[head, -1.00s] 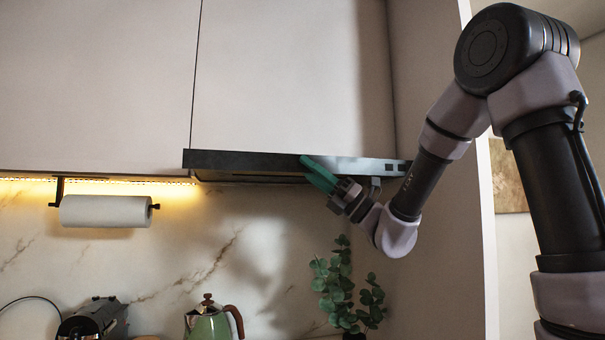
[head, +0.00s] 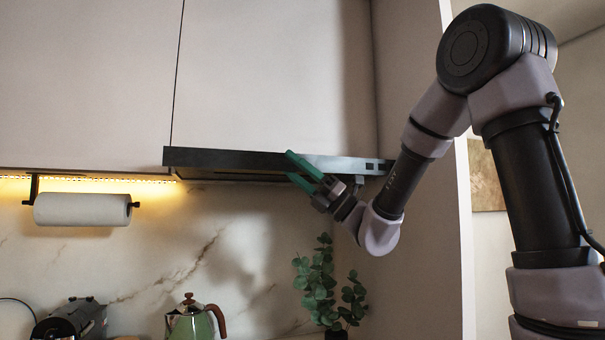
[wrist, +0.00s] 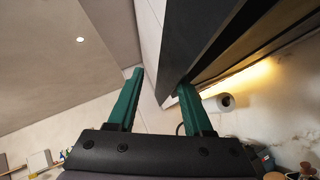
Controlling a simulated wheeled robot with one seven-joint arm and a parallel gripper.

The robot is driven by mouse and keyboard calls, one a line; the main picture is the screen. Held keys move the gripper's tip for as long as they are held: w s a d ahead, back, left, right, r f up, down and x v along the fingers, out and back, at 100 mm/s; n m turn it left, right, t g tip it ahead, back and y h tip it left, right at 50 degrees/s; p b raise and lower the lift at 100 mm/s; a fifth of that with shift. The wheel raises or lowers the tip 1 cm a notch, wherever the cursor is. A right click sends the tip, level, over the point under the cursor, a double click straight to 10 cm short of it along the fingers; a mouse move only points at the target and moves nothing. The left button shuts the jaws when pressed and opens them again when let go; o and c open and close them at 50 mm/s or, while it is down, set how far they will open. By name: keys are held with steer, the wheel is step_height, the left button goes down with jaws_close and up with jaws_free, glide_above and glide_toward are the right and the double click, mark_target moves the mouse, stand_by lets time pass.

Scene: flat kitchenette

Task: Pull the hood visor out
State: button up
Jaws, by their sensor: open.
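The hood visor (head: 225,160) is a long dark slab under the white wall cabinet. In the wrist view the visor (wrist: 203,48) runs from the upper right down to between the fingers. My gripper (head: 291,167) has two green fingers, open and spread apart, at the right part of the visor's front edge. One fingertip shows in front of the visor's front face and the other just below its lower edge. In the wrist view my gripper (wrist: 160,80) has one finger on either side of the visor's near end. I cannot tell whether either finger touches it.
A paper towel roll (head: 82,209) hangs under the cabinet at the left. A green kettle (head: 190,322), a dark appliance (head: 70,320) and a leafy plant (head: 325,285) stand below. A tall side panel (head: 425,200) is close to my arm at the right.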

steer(key=v, duration=1)
steer(key=shift+d+f, duration=0.2)
steer(key=shift+d, duration=0.15)
steer(key=shift+s, duration=0.1)
steer(key=s+a+f+n+g+h, duration=0.1)
steer(key=s+f+n+g+h, duration=0.3)
steer(key=s+n+g+h, duration=0.25)
steer(key=s+a+f+n+g+h, duration=0.25)
steer(key=s+f+n+h, duration=0.25)
steer(key=s+n, duration=0.4)
steer(key=s+d+f+n+t+h, duration=0.1)
steer(key=d+f+n+t+h, duration=0.3)
steer(key=d+f+t+h, duration=0.4)
steer(key=w+d+r+n+t+h, duration=0.3)
steer(key=w+d+r+t+h, duration=0.1)
steer(key=d, duration=0.5)
steer(key=shift+w+d, duration=0.3)
steer(key=shift+d, duration=0.1)
